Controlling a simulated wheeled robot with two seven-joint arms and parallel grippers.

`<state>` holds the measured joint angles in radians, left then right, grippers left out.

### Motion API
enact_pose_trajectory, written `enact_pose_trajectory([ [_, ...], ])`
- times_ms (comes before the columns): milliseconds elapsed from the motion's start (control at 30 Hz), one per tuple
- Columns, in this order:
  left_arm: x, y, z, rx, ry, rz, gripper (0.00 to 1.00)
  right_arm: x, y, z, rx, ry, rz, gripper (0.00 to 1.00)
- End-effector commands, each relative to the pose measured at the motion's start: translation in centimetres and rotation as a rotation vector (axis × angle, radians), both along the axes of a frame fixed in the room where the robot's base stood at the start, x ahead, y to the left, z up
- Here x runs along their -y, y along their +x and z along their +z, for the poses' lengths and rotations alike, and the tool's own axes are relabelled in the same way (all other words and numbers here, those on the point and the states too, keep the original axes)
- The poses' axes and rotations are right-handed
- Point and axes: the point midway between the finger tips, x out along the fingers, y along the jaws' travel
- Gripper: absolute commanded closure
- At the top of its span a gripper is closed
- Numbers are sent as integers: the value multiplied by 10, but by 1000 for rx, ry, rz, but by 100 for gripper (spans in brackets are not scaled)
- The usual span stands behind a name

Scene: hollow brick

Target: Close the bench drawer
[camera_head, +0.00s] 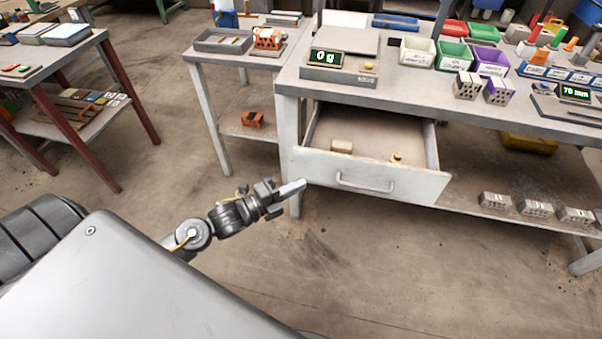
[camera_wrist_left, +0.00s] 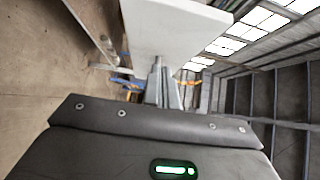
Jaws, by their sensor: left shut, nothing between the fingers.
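The bench drawer (camera_head: 320,172) is pulled out from under the bench top in the head view. It has a pale front with a bar handle (camera_head: 365,185). A small block (camera_head: 342,146) and a brass-coloured piece (camera_head: 397,158) lie inside it. My left gripper (camera_head: 300,186) is shut and empty, close to the left end of the drawer front; I cannot tell whether it touches. In the left wrist view the fingers (camera_wrist_left: 158,75) point at a pale panel (camera_wrist_left: 175,28), which looks like the drawer front. My right gripper is not in view.
The bench (camera_head: 460,95) carries a scale (camera_head: 340,70), coloured bins and bricks. Several bricks (camera_head: 535,207) stand on its lower shelf. A side table (camera_head: 235,75) stands left of the bench, and a red-legged table (camera_head: 60,65) further left. The floor before the drawer is clear.

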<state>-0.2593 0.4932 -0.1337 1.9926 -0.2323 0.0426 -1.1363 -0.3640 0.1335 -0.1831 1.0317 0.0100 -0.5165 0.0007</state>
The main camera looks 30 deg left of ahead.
Motion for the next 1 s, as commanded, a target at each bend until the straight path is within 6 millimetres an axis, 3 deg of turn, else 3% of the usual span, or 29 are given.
enact_pose_trajectory([
  [100, -1, 19, 1, 0, 2, 0, 100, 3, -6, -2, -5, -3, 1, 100],
  [300, -6, 38, 0, -2, 0, 0, 100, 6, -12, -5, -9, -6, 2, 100],
  [800, -8, 43, -1, -2, 0, 0, 100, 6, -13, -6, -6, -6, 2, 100],
  [1000, -21, 51, -1, -1, 2, 20, 100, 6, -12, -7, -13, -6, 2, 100],
])
